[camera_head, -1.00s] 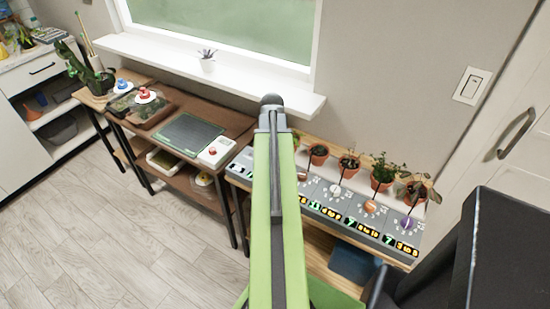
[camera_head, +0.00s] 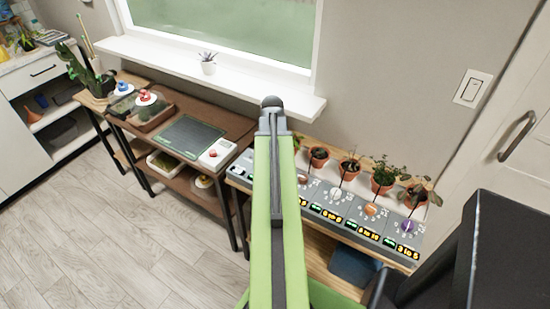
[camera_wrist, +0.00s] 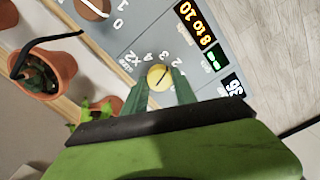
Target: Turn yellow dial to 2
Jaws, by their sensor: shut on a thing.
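The yellow dial (camera_wrist: 158,76) shows in the wrist view as a round knob with a dark line across it, on a grey panel (camera_wrist: 128,30). The fingertips of my gripper (camera_wrist: 160,84) are shut on it, one at each side. Printed numbers 2, 3 and 4 and an "x2" mark stand beside the dial. I cannot tell which number the line points to. In the head view my arm hides the yellow dial.
A white dial (camera_head: 335,193), an orange dial (camera_head: 371,209) and a purple dial (camera_head: 408,226) stand along the panel. Several potted plants (camera_head: 383,182) stand behind it. A brown table (camera_head: 222,126) is at the left, and a door is at the right.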

